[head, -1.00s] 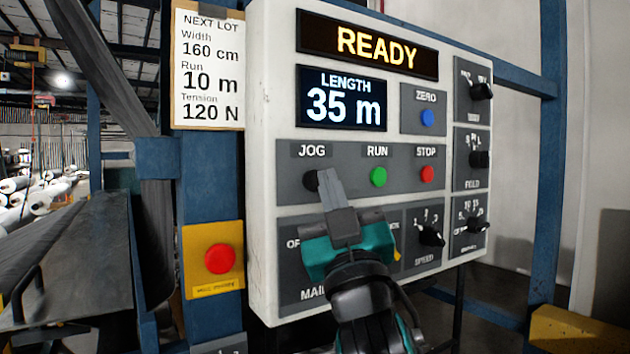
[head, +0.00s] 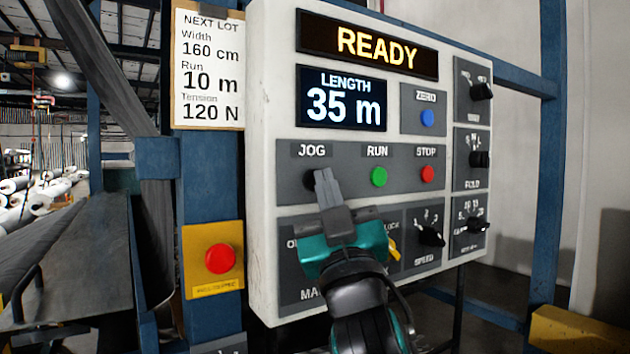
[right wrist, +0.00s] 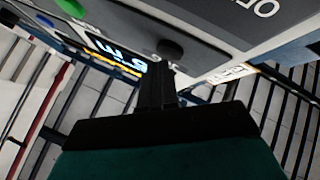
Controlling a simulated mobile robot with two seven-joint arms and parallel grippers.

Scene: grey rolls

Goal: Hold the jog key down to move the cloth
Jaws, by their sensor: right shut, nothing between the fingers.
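The control panel (head: 268,150) fills the middle of the head view. Its black jog key (head: 310,180) sits under the label JOG, partly covered by my right gripper (head: 323,173). The gripper's fingers are shut and empty, with their tips at the key's right edge in the picture. In the right wrist view the shut fingers (right wrist: 158,68) point at the dark round key (right wrist: 170,49); whether they touch it I cannot tell. The upper display (head: 376,47) reads READY and the length display (head: 342,102) reads 35 m. My left gripper is out of view. No cloth is clearly identifiable.
The green run button (head: 379,177) and red stop button (head: 427,174) sit right of the jog key. A blue zero button (head: 427,118) is above them. Several black knobs line the panel's right side. A red mushroom button (head: 220,259) on a yellow plate is at the left.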

